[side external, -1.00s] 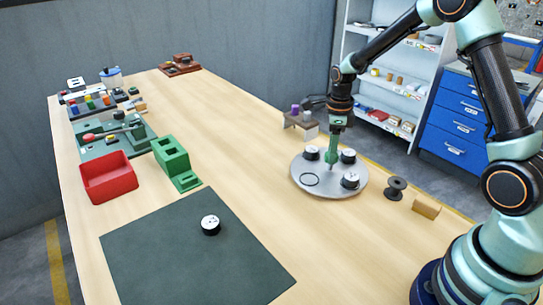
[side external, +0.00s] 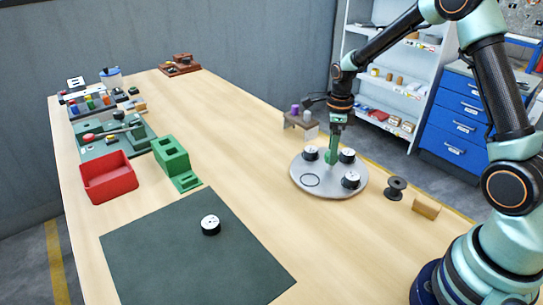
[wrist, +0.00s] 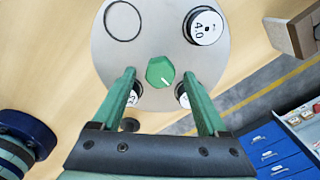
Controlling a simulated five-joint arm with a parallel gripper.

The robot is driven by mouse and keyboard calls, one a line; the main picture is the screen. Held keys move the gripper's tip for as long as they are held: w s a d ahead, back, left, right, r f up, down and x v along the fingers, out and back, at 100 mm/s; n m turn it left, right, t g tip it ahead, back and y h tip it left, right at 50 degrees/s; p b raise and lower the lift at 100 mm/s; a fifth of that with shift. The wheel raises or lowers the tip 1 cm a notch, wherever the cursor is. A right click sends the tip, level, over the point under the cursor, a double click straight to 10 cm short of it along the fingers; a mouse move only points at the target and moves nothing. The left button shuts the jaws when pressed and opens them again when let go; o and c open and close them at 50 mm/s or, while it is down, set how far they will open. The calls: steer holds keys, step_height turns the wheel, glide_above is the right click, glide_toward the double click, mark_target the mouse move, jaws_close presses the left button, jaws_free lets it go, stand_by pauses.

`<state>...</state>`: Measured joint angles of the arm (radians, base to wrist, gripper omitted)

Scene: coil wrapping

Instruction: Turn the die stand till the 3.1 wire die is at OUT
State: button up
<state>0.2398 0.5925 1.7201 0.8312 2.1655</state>
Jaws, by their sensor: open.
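The die stand is a round silver plate (side external: 325,190), also in the wrist view (wrist: 158,38). A green knob (wrist: 160,71) stands at its middle. Three black dies with white tops sit on it, and one outlined ring place (side external: 311,180) is empty. One die (wrist: 203,26) reads 4.0; the other two (wrist: 132,97) (wrist: 184,97) are partly hidden by my fingers, and I cannot read a 3.1. No OUT mark is legible. My gripper (wrist: 164,75) is open over the stand's middle, its fingers apart on either side of the knob.
Another die (side external: 210,225) lies on the dark mat (side external: 170,260). A black spool (side external: 396,188) and a wooden block (side external: 426,208) are right of the stand; a small bracket (side external: 300,124) is behind it. A red bin (side external: 108,178) and green block (side external: 172,160) are left. Bare table lies between.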

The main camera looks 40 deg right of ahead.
step_height(320, 180, up, 11)
steer(key=shift+r, duration=0.2)
stand_by(0.4)
steer(key=s+a+r+n+t, duration=0.2)
steer(key=s+a+n, duration=0.3)
steer(key=n, duration=0.8)
steer(key=s+a+r+n+t, duration=0.3)
steer(key=s+a+r+n, duration=0.2)
steer(key=s+n, duration=0.4)
steer(key=shift+s+a+n+t, duration=0.25)
steer(key=shift+n+t, duration=0.05)
steer(key=shift+n, duration=2.5)
steer(key=shift+r, duration=0.1)
